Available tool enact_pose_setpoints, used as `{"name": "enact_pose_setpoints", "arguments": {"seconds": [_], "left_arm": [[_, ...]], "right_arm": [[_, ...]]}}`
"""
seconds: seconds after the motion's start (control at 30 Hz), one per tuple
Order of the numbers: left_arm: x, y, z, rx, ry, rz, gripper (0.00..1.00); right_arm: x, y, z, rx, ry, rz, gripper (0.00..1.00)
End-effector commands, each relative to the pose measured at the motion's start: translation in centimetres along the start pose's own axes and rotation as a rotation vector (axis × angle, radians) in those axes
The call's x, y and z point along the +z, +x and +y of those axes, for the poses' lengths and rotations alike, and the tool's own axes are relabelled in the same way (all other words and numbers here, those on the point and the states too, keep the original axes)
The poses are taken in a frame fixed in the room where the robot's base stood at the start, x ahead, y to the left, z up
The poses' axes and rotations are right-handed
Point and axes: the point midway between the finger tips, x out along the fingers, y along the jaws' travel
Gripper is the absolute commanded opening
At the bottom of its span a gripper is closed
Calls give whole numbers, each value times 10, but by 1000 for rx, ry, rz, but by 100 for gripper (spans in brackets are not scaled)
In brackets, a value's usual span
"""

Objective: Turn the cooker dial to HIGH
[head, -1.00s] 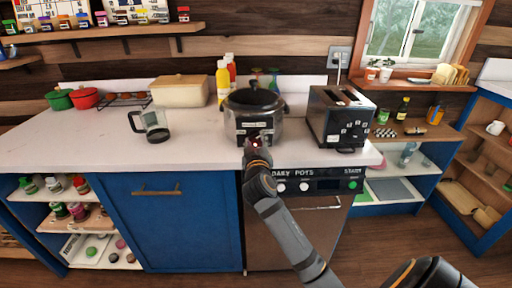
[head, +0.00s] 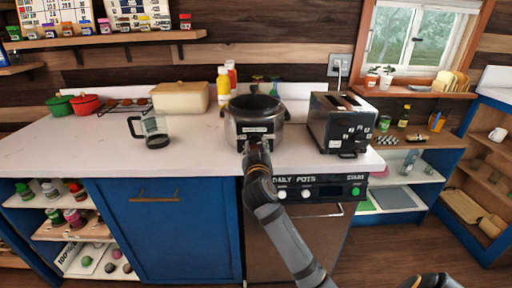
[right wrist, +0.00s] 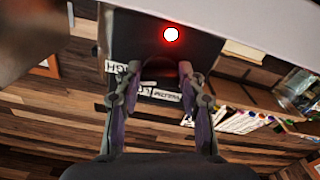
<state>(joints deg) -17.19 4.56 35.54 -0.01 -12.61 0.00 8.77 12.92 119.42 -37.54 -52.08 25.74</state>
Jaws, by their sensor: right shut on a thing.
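My right gripper (head: 257,147) is at the cooker's front and covers the dial in the head view. In the right wrist view its two fingers (right wrist: 160,72) are shut around the dark dial (right wrist: 159,68). White labels lie around the dial, upside down; one at the left (right wrist: 121,67) seems to read HIGH. A red light (right wrist: 171,34) glows on the panel. The dial's pointer cannot be made out. My left gripper is out of view.
A toaster (head: 343,123) stands close to the right of the cooker. Yellow and red bottles (head: 223,84) stand behind it. A glass jug (head: 155,131) and a bread box (head: 181,98) are to the left, with clear counter (head: 95,140) around them.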

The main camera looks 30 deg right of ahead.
Motion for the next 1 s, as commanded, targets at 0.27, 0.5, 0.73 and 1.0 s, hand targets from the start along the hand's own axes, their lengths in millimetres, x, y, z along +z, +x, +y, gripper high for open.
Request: {"name": "enact_pose_setpoints", "arguments": {"seconds": [0.27,0.5,0.73,1.0], "left_arm": [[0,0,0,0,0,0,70],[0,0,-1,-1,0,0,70],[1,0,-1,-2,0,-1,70],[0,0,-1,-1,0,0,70]], "right_arm": [[2,0,-1,-1,1,-5,62],[1,0,0,-1,0,-2,62],[2,-28,-1,-2,5,-5,62],[2,-70,-1,-3,3,-5,62]]}}
